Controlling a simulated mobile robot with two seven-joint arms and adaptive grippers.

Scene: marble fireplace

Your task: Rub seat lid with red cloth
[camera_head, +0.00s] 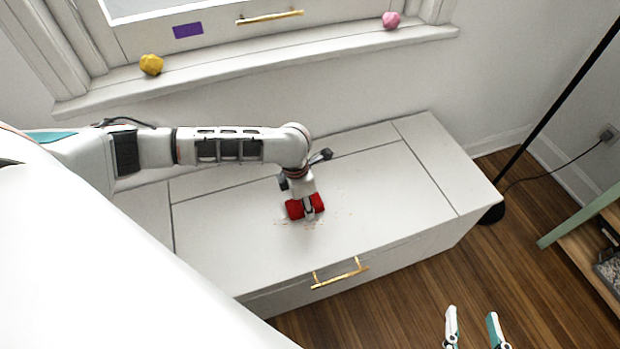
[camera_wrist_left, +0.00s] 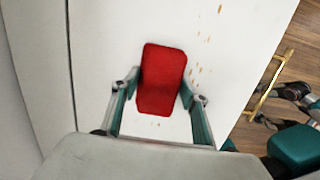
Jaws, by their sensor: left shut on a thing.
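The red cloth (camera_head: 305,207) is a small folded pad at the middle of the white seat lid (camera_head: 370,190). My left gripper (camera_head: 308,205) is shut on the cloth and points down at the lid. In the left wrist view the cloth (camera_wrist_left: 163,78) sits between the two fingers, over the lid (camera_wrist_left: 110,30). Brown crumbs (camera_wrist_left: 194,70) lie on the lid beside the cloth. Whether the cloth presses on the lid is hard to tell. My right gripper (camera_head: 474,330) is open and empty over the floor at the lower right.
A brass handle (camera_head: 340,273) is on the seat's front. The window sill behind holds a yellow lump (camera_head: 151,65) and a pink lump (camera_head: 391,20). A black pole (camera_head: 550,110) stands right of the seat, near a green-edged shelf (camera_head: 580,222). The lid's right part is clear.

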